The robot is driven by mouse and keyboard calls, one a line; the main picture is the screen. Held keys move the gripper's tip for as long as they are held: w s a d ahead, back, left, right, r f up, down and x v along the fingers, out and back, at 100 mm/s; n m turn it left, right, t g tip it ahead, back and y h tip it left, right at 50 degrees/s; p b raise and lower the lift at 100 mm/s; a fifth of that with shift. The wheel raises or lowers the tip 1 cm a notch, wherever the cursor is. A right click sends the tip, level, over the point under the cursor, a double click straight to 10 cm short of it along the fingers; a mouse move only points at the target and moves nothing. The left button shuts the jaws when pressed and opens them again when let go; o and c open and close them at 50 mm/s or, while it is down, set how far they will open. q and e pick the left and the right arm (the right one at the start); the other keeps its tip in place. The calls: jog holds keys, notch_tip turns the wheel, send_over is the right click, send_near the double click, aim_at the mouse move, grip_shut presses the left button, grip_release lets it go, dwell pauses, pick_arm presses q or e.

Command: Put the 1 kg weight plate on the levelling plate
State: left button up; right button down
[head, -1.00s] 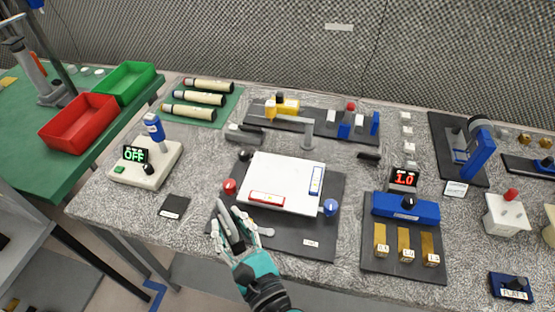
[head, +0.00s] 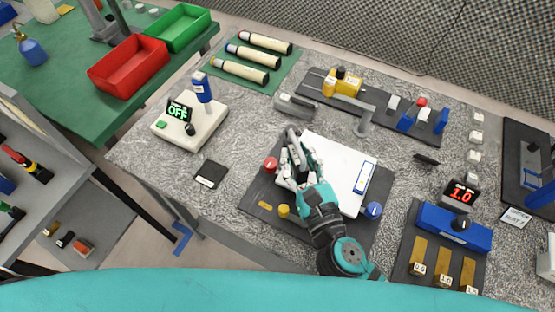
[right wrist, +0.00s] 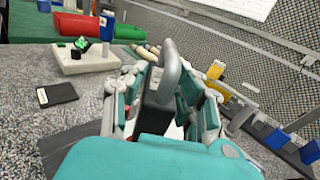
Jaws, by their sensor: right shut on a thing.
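The levelling plate (head: 335,155) is a white square on a dark base, with red (head: 270,164), blue (head: 373,210) and yellow (head: 284,211) knobs around it. My right gripper (head: 292,150) is over its left edge, fingers shut on a dark grey piece with a rounded grey bar. The piece also shows between the fingers in the right wrist view (right wrist: 166,75). I take it to be the 1 kg weight plate; no label is readable. Whether it touches the white surface I cannot tell. My left gripper is out of view.
A blue block with brass weights (head: 446,260) stands at right.

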jog(key=w+d, duration=0.1)
jog(key=d, duration=0.1)
jog(key=w+d, duration=0.2)
jog(key=d, duration=0.1)
jog(key=w+d, duration=0.2)
jog(key=shift+d+f+p, duration=0.25)
jog(key=shift+p, duration=0.05)
jog(key=shift+w+d+f, duration=0.1)
jog(key=shift+w+f, duration=0.05)
jog(key=shift+f, duration=0.05)
notch_tip(320, 180, down, 2)
jog(key=shift+f+b, duration=0.1)
jog(key=shift+b, duration=0.6)
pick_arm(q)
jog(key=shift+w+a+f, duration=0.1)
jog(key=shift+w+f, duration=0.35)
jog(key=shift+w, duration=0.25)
pick_arm(e)
jog(key=shift+f, duration=0.5)
pick_arm(q)
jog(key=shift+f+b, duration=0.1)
jog(key=shift+b, duration=0.2)
pick_arm(e)
jog(key=shift+f, duration=0.1)
jog(key=c, duration=1.4)
grip_release()
jog(key=shift+f, duration=0.15)
jog(key=o, duration=0.4)
jog(key=shift+c, duration=0.2)
